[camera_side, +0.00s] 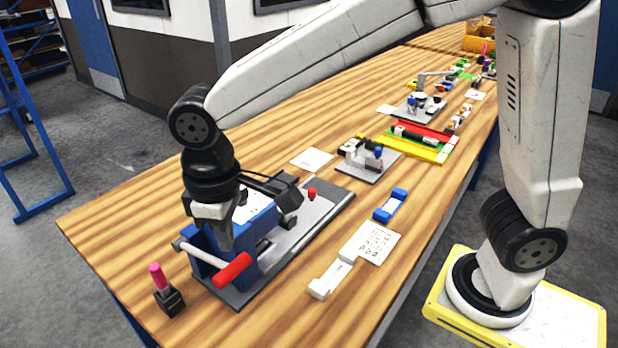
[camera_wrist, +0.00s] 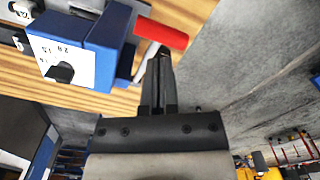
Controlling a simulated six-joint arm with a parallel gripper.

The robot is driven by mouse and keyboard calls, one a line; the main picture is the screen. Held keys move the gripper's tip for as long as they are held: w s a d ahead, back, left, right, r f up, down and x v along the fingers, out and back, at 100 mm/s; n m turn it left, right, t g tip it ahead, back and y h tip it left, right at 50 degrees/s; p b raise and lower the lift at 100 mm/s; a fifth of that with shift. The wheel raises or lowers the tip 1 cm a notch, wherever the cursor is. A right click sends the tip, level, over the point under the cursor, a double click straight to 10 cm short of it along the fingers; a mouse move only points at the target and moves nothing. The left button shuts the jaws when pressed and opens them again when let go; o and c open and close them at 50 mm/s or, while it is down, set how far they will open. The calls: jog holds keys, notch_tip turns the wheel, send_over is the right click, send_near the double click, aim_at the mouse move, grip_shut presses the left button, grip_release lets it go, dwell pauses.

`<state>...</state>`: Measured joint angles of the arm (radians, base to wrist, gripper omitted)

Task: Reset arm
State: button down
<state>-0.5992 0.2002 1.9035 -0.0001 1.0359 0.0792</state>
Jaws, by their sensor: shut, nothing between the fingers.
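My gripper (camera_side: 229,245) points down at the front left of the table, beside a blue machine (camera_side: 262,228) with a red-gripped handle (camera_side: 232,270). In the wrist view my gripper's fingers (camera_wrist: 161,62) are together and empty. Their tips appear close to the red grip (camera_wrist: 162,34); I cannot tell whether they touch it. The blue machine (camera_wrist: 108,40) with a white scale label also shows there. In the side view, my gripper and wrist hide part of the machine.
A pink-topped stick in a black block (camera_side: 168,292) stands near the front left. A white bracket (camera_side: 330,280), a card (camera_side: 370,242) and a blue part (camera_side: 390,205) lie right of the machine. More fixtures (camera_side: 368,158) stand farther back. Bare wood lies behind the machine.

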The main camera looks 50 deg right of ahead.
jog(key=s+d+f+m+t, duration=0.1)
jog(key=d+f, duration=0.4)
jog(key=d, duration=0.6)
jog(key=s+d+f+m+t, duration=0.1)
jog(key=s+d+f+m, duration=0.3)
jog(key=d, duration=0.7)
jog(key=shift+d+f+m+t, duration=0.35)
jog(key=shift+f+m, duration=0.15)
jog(key=shift+f, duration=0.25)
